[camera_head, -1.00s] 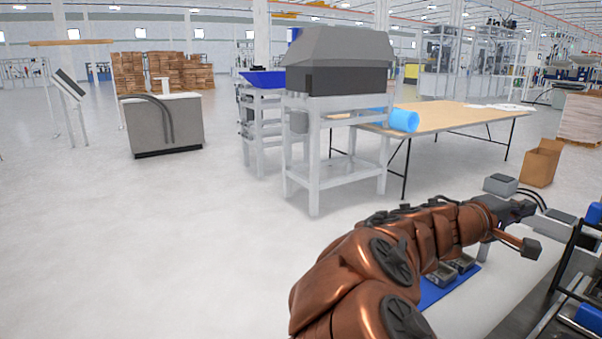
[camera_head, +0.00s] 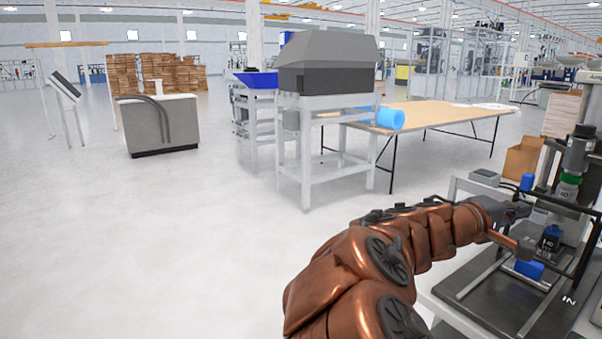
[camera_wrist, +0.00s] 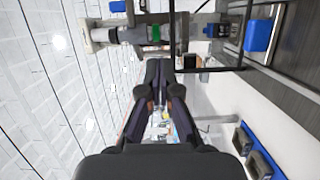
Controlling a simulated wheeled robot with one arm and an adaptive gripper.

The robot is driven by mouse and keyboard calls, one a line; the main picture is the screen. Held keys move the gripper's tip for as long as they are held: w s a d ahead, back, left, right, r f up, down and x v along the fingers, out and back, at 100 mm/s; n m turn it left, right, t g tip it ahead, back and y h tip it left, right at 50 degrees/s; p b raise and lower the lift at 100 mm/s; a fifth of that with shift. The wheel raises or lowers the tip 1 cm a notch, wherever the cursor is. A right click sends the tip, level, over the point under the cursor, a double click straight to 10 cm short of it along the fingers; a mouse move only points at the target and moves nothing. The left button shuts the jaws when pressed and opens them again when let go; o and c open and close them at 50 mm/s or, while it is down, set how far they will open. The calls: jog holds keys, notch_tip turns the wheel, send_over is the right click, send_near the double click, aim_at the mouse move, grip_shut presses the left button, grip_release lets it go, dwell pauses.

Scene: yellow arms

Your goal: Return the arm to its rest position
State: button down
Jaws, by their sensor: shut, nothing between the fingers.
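My arm, in copper-coloured segments, reaches from the bottom centre to the right in the head view. Its dark gripper (camera_head: 518,211) is at the right, in front of a bench machine, and small there. In the wrist view my gripper (camera_wrist: 160,68) points up the picture. Its two dark fingers come together at the tips, with nothing held between them. I cannot tell the exact gap between the gripper and the machine.
The bench machine (camera_head: 478,283) has a dark base, rails and an upright column with a green band (camera_head: 568,187). In the wrist view, a blue mat (camera_wrist: 262,143) carries grey parts at lower right. A wooden-topped table (camera_head: 450,115) stands behind.

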jog(key=s+a+f+m+g+y, duration=0.25)
jog(key=s+a+f+y, duration=0.2)
jog(key=s+f, duration=0.55)
jog(key=s+a+f+m+g+y, duration=0.25)
jog(key=s+f+g+y, duration=0.2)
jog(key=s+f, duration=0.55)
jog(key=s+a+f+n+y, duration=0.1)
jog(key=s+a+f+y, duration=0.3)
jog(key=a, duration=0.5)
jog(key=s+a+f+n+y, duration=0.1)
jog(key=s+a+f+y, duration=0.1)
jog(key=s+a+y, duration=0.5)
notch_tip(320, 180, up, 16)
jog(key=w+a+h+p, duration=0.2)
jog(key=p, duration=1.2)
jog(key=shift+w+a+f+h, duration=0.15)
jog(key=shift+f+h, duration=0.05)
jog(key=shift+h, duration=0.2)
